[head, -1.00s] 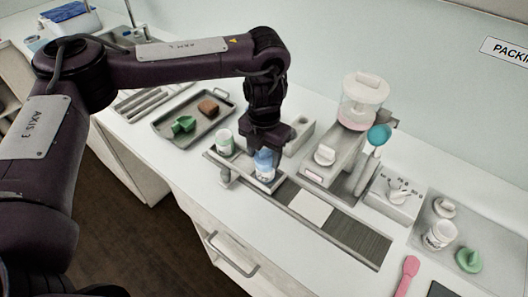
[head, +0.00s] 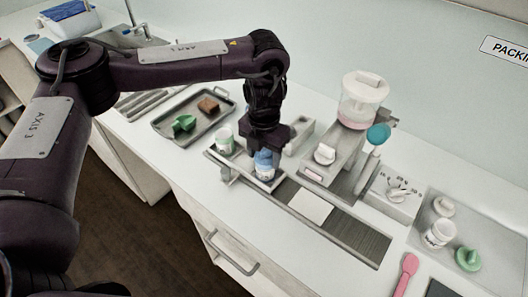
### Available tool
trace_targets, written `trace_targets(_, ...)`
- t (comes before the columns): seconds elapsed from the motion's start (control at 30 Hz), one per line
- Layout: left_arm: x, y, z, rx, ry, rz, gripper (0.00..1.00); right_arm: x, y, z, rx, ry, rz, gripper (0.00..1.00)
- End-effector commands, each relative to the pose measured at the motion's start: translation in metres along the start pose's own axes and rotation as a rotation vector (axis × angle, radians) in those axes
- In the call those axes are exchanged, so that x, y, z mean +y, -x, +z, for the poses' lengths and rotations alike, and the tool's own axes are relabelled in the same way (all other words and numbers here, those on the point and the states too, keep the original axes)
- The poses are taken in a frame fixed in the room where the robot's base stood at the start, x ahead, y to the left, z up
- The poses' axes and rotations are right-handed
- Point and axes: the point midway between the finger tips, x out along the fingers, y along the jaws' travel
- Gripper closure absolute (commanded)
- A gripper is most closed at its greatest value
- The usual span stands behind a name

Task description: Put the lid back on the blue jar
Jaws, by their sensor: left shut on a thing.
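The blue jar (head: 265,174) is a small white pot. It stands upright in the left end of the grey track, under my left gripper (head: 264,153). The gripper points straight down and is shut on the blue lid (head: 264,160). The lid is at the jar's mouth; I cannot tell whether it is fully seated. The fingertips are small and partly merge with the lid. My right gripper is not in view.
A green-marked white jar (head: 225,141) stands close left of the blue jar. A grey tray (head: 163,126) holds a green piece and a brown block. The mill (head: 345,145) stands to the right. Another white jar (head: 438,234) and a green lid (head: 468,259) are at far right.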

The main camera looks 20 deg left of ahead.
Motion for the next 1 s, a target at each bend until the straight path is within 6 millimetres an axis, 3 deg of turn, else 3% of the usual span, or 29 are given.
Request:
trace_targets(0.27, -0.0001, -0.0004, 0.0000, 0.000, 0.000, 0.000, 0.68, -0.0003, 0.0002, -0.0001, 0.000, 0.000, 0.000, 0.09)
trace_targets(0.3, -0.0001, -0.0004, 0.0000, 0.000, 0.000, 0.000, 0.45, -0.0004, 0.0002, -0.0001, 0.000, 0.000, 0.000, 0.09)
trace_targets(0.5, -0.0002, -0.0004, -0.0001, 0.000, 0.000, -0.001, 0.21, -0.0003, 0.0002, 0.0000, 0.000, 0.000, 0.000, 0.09)
trace_targets(0.67, -0.0002, -0.0004, -0.0001, 0.000, -0.001, -0.001, 0.21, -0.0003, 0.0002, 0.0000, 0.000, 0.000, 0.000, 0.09)
trace_targets(0.83, -0.0002, -0.0004, -0.0001, 0.001, 0.000, -0.001, 0.02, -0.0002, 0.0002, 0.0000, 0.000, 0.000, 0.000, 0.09)
trace_targets(1.0, -0.0002, -0.0004, -0.0001, 0.001, -0.001, -0.001, 0.00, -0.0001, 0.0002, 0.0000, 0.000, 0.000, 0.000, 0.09)
